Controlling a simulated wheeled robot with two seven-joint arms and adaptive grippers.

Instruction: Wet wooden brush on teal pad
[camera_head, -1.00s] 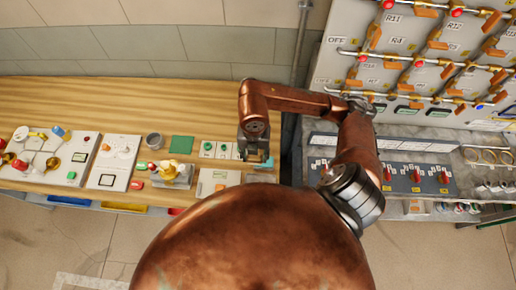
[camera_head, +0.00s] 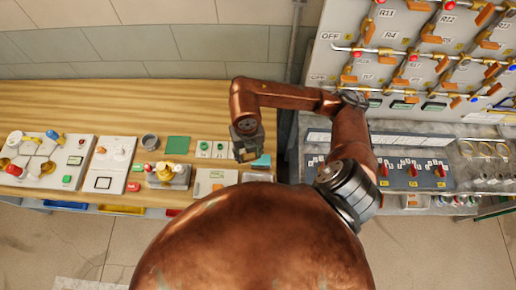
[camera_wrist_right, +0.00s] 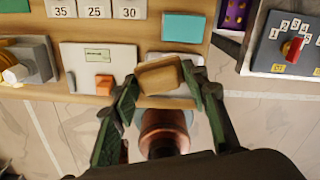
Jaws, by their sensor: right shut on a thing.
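My right gripper (camera_head: 246,152) is over the front part of the wooden bench, just left of the teal pad (camera_head: 261,161). In the right wrist view its dark fingers (camera_wrist_right: 163,82) are shut on the wooden brush (camera_wrist_right: 159,76), a light brown block. The teal pad (camera_wrist_right: 184,27) lies flat beyond the brush and a little to its right, apart from it in the picture. The brush's underside is hidden, and I cannot tell its height above the bench. My left gripper is not in view.
A green square (camera_head: 178,148) lies beside a grey cup (camera_head: 150,142) at the bench's back. Numbered white tiles (camera_wrist_right: 95,9) and a pale panel with an orange block (camera_wrist_right: 104,82) are near the gripper. A dark switch panel (camera_head: 413,172) stands right.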

